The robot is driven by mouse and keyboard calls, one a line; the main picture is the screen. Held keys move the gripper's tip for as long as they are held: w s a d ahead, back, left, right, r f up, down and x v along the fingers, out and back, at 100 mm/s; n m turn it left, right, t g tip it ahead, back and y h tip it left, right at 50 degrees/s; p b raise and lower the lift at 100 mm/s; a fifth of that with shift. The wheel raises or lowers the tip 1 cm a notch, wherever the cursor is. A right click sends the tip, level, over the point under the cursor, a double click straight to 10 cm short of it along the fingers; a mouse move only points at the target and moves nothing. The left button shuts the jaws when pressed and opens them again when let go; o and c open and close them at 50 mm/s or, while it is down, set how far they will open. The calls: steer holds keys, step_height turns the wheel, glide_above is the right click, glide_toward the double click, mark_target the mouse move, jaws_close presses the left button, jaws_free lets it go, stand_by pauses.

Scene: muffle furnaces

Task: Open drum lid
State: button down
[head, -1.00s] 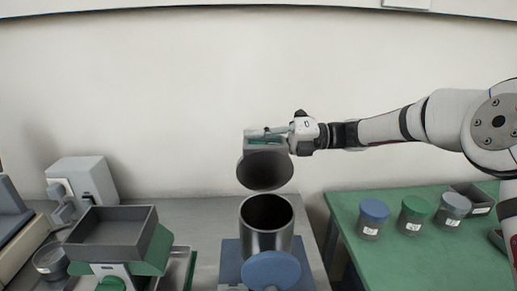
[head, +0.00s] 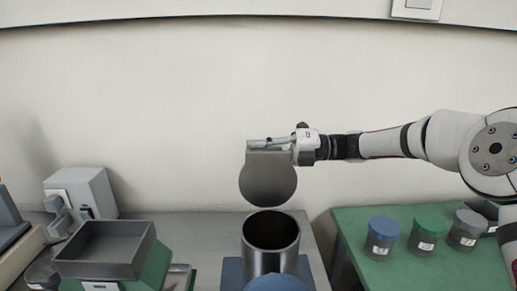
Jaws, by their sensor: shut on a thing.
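The drum (head: 272,262) is an open-topped dark metal cylinder at bottom centre in the head view, on a blue base (head: 231,272). Its round grey lid (head: 268,180) stands raised above and behind the drum's mouth, its disc facing me, clear of the rim. My gripper (head: 272,146) is at the top edge of the lid, reaching in from the right, and is shut on the lid's top part. The exact finger contact is small and partly hidden.
A grey tray on a green-sided device (head: 108,250) stands left, with a light grey instrument (head: 82,192) behind. On the green table (head: 350,222) at right are jars with blue (head: 382,228), green (head: 427,226) and grey (head: 469,226) lids. A plain wall is behind.

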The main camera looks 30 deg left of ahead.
steer(key=shift+w+d+f, duration=0.1)
steer(key=shift+f, duration=0.4)
steer(key=c, duration=1.7)
jaws_free()
steer(key=shift+o, duration=0.2)
steer(key=shift+r, duration=0.1)
steer(key=shift+r, duration=0.15)
steer(key=v, duration=1.2)
